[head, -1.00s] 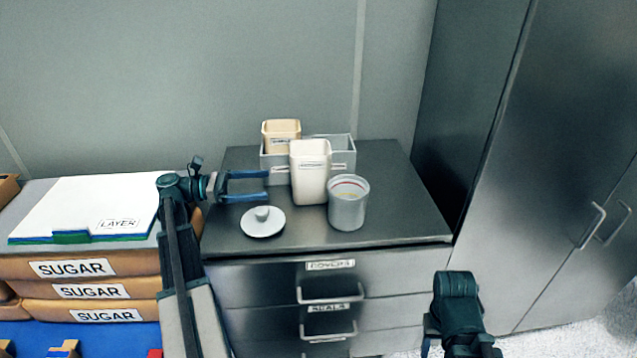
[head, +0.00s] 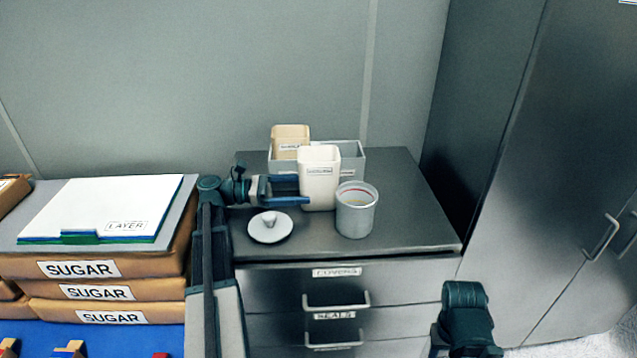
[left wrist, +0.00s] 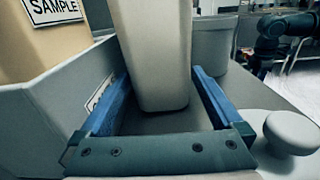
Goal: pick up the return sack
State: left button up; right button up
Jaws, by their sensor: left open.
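A tall off-white sack-like container (head: 319,188) with a small label stands upright on the dark cabinet top; I cannot read the label clearly, so I cannot confirm it is the return sack. My left gripper (head: 300,190) is at its left side in the head view. In the left wrist view its blue fingers (left wrist: 160,100) are open, one on each side of the off-white container (left wrist: 155,50). Its lower front shows between them, and I see no clear grip. A tan container (head: 290,138) labelled SAMPLE stands behind, in a grey bin (head: 352,160).
A grey round canister (head: 356,212) stands close right of the off-white container. A round knobbed lid (head: 270,229) lies in front of my left gripper. Stacked sugar sacks (head: 100,270) are at left. The cabinet top's front right (head: 415,230) is clear.

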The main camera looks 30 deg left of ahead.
aim_at(319, 154)
pick_arm(q)
jog(key=shift+x, duration=2.8)
jog(key=c, duration=1.2)
jog(key=shift+o, duration=0.2)
jog(key=shift+r, duration=0.1)
notch_tip(319, 154, up, 10)
jog(key=p, duration=1)
jog(key=d+r+p, duration=0.8)
jog(key=d, duration=0.1)
jog(key=shift+s+d+r, duration=0.2)
jog(key=shift+s+d, duration=0.15)
jog(key=shift+d, duration=0.05)
